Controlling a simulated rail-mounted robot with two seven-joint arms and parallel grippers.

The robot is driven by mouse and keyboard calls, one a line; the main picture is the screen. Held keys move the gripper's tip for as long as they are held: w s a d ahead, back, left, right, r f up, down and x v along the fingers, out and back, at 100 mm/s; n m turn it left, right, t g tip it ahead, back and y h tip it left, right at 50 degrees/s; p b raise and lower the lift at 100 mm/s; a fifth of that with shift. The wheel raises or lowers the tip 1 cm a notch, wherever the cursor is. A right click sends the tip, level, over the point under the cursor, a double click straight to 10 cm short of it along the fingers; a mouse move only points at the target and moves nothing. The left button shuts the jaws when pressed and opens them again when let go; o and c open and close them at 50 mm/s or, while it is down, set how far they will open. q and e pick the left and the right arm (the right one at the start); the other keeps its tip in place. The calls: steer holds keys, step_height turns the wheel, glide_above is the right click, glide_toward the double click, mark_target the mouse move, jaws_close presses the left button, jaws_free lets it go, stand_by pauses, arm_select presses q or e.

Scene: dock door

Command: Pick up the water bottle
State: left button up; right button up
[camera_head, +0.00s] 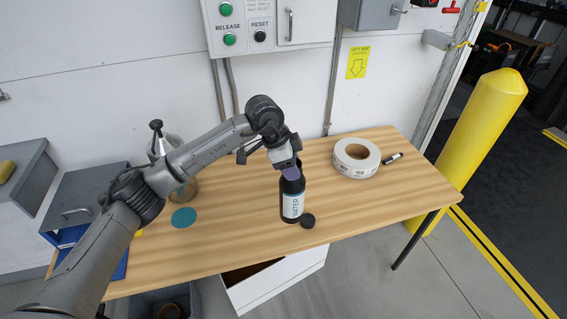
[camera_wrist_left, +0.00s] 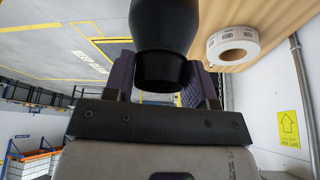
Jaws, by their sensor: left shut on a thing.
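The water bottle (camera_head: 292,204) is black with a white label reading WATER, and it looks upright over the wooden table (camera_head: 230,238). My left gripper (camera_head: 290,171) comes down on it from above and is shut on its upper part. In the left wrist view, the bottle (camera_wrist_left: 163,30) shows as a dark body and neck between the purple finger pads of my left gripper (camera_wrist_left: 160,80). I cannot tell whether the bottle's base touches the table. My right gripper is in neither view.
A small black round piece (camera_head: 308,221) lies close beside the bottle. A roll of white labels (camera_head: 356,158) and a marker (camera_head: 393,159) lie to the right. A teal disc (camera_head: 184,218) lies left. A yellow post (camera_head: 482,135) stands past the table's right end.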

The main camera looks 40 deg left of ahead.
arm_select(q)
steer(key=shift+d+r+p, duration=0.15)
steer(key=shift+d+r, duration=0.3)
steer(key=shift+d, duration=0.3)
steer(key=shift+d+r+p, duration=0.15)
steer(key=shift+d+r, duration=0.3)
steer(key=shift+d, duration=0.3)
steer(key=shift+d+r, duration=0.1)
